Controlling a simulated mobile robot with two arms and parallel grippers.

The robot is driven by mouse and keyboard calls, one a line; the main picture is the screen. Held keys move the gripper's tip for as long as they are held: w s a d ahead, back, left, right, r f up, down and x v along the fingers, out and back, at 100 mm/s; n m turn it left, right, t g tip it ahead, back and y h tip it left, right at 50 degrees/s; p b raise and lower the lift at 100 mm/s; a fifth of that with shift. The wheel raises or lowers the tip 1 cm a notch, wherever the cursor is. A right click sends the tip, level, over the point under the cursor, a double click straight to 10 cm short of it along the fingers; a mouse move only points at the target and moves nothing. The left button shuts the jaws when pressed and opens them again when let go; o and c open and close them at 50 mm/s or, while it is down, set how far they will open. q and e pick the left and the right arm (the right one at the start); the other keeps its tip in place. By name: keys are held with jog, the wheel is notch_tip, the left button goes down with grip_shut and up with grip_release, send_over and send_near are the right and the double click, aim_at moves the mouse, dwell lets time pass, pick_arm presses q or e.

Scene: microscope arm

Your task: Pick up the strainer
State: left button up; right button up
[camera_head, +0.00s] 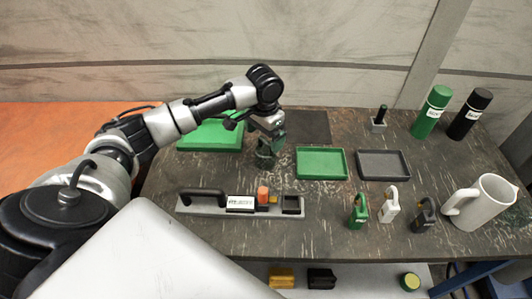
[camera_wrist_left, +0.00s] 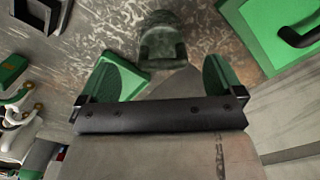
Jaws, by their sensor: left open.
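A dark, mottled green cup-like object, which I take to be the strainer (camera_head: 265,157), stands on the dark table just below my left gripper (camera_head: 272,137). It also shows in the left wrist view (camera_wrist_left: 162,42), ahead of and between the two green fingers. My left gripper (camera_wrist_left: 165,72) is open and empty there, with a gap between the fingers and the object. The gripper and wrist partly hide the object in the head view. My right gripper is not in view.
A green tray (camera_head: 321,177) and a grey tray (camera_head: 384,178) lie right of the object. A green case (camera_head: 213,145) lies left. A grey rack with a black handle (camera_head: 205,195) is in front.

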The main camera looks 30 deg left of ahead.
aim_at(266, 140)
pick_arm(q)
jog(key=shift+w+f, duration=0.1)
jog(key=shift+f, duration=0.25)
jog(key=f, duration=0.3)
jog(key=f+p, duration=0.1)
jog(key=shift+w+f, duration=0.2)
jog(key=shift+w, duration=0.05)
jog(key=shift+f, duration=0.3)
jog(key=shift+c, duration=1.5)
jog(key=c, duration=0.8)
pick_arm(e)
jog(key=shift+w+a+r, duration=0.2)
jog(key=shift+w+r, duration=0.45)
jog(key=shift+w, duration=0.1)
pick_arm(q)
jog(key=shift+r, duration=0.15)
